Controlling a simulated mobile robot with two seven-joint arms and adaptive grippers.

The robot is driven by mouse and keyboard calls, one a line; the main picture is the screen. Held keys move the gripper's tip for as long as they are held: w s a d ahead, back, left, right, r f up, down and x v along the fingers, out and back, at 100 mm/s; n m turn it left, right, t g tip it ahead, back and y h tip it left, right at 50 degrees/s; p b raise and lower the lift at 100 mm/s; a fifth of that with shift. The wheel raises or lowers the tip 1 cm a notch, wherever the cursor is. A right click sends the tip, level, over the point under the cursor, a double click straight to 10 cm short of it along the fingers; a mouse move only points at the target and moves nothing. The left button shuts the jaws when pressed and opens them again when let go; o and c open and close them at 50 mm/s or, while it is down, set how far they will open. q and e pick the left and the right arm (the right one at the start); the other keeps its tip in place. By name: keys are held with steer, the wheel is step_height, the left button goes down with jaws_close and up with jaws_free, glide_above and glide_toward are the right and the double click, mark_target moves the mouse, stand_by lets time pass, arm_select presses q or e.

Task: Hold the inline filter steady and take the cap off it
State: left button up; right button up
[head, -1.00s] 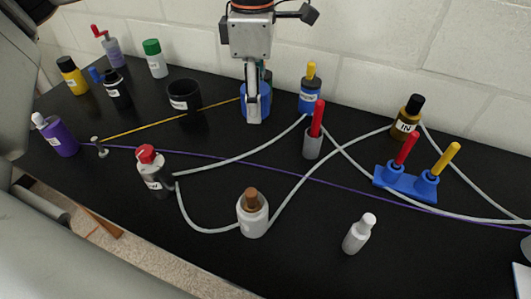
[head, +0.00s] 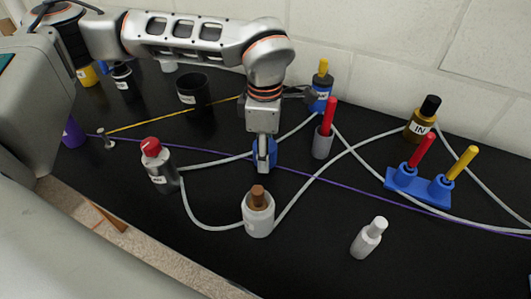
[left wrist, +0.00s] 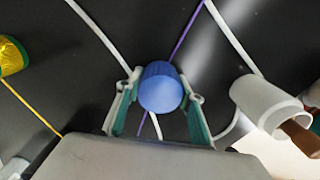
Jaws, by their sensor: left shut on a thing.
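My left gripper (head: 264,165) is shut on a blue round piece (left wrist: 162,88). It holds it over the middle of the black bench; in the head view the fingers partly cover it. In the wrist view the piece has a ribbed rim and sits between both teal-padded fingers (left wrist: 160,110). No part is clearly marked as the inline filter. Pieces joined to grey hose are a grey bottle with a red cap (head: 158,168), a white bottle with a brown top (head: 258,216) and a brown bottle labelled IN with a black cap (head: 422,120). My right gripper is not in view.
A blue stand (head: 425,192) with red and yellow handles is at the right. A red-handled grey holder (head: 322,145), a blue bottle with a yellow top (head: 321,98) and a black cup (head: 195,95) stand behind. A small white bottle (head: 366,243) is front right. Hoses cross the bench.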

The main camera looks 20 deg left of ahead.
arm_select(q)
steer(key=shift+f, duration=0.25)
steer(key=shift+f, duration=0.2)
steer(key=o, duration=1.2)
steer(key=shift+o, duration=0.2)
step_height(320, 180, up, 12)
steer(key=shift+f+p, duration=0.2)
steer(key=shift+p, duration=0.4)
steer(key=shift+r, duration=0.4)
